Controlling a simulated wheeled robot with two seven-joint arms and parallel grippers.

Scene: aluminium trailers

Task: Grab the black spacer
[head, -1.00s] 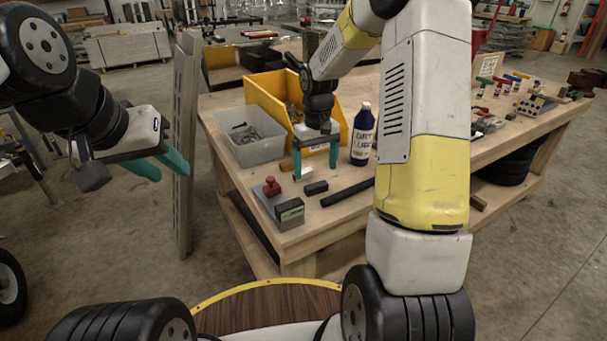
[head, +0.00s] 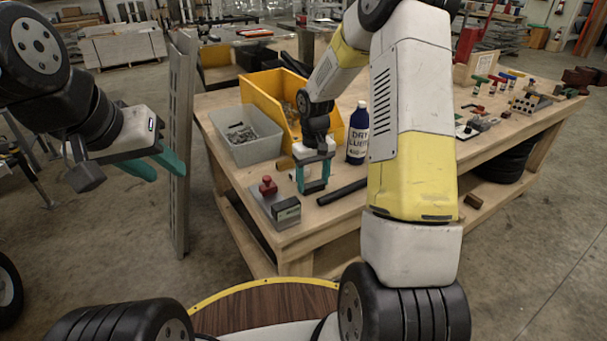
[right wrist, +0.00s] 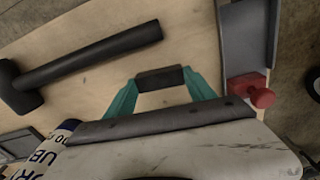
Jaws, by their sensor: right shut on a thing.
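The black spacer (head: 313,188) is a small dark block at the front of the wooden table. My right gripper (head: 313,180) reaches down over it with its teal fingers shut on its two ends. In the right wrist view the spacer (right wrist: 160,78) spans the gap between the two fingertips (right wrist: 160,84). I cannot tell whether it still touches the table. My left gripper (head: 160,168) is open and empty, off the table's left side, beside an upright metal rail.
A grey plate with a red knob (head: 267,186) and a dark block (head: 287,210) lies left of the spacer. A black hammer (right wrist: 90,58) lies to its right. A lube bottle (head: 357,135), yellow bin (head: 255,90) and grey bin (head: 262,148) stand behind. The rail (head: 180,150) stands left.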

